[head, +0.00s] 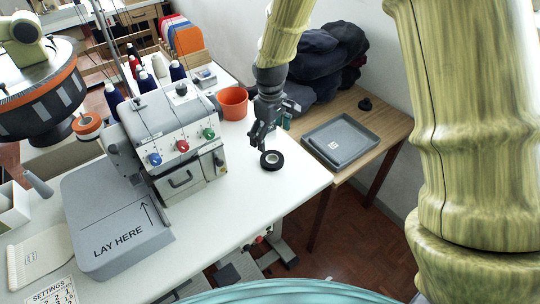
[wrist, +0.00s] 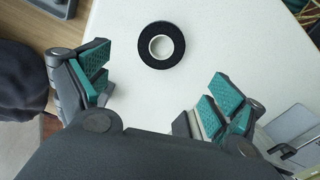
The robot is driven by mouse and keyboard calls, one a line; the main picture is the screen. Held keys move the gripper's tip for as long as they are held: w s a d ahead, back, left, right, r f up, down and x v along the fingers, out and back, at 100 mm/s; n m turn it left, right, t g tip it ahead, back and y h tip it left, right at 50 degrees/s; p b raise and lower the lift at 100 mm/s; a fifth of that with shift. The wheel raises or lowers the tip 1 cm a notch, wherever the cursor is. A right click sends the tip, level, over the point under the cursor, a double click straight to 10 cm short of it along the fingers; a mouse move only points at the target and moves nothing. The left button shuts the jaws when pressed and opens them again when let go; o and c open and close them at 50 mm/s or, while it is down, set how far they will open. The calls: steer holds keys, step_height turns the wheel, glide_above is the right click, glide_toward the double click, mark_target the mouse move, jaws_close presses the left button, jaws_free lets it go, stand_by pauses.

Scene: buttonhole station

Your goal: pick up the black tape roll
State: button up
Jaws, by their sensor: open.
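The black tape roll (head: 271,160) lies flat on the white table in the head view, close to the table's right edge. In the wrist view the tape roll (wrist: 161,45) is a black ring with a white core. My gripper (head: 261,139) hangs just above and beside it. In the wrist view my gripper (wrist: 158,90) has its teal-padded fingers spread wide, with nothing between them. The roll is beyond the fingertips, roughly centred between the two sides, and not touched.
A grey sewing machine (head: 178,140) and a grey "LAY HERE" block (head: 115,225) stand to the left on the white table (head: 240,205). An orange pot (head: 233,103) stands behind the gripper. A grey tray (head: 342,141) lies on the wooden table at right, before dark folded clothes (head: 320,60).

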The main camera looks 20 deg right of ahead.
mark_target(273, 162)
steer(key=f, duration=0.4)
steer(key=shift+s+d, duration=0.15)
steer(key=shift+d, duration=0.2)
steer(key=shift+s+f+p, duration=0.2)
steer(key=shift+f+p, duration=0.15)
steer(key=shift+a+f+p, duration=0.1)
steer(key=shift+f+p, duration=0.4)
steer(key=shift+f, duration=1.8)
steer(key=shift+c, duration=0.2)
steer(key=c, duration=0.9)
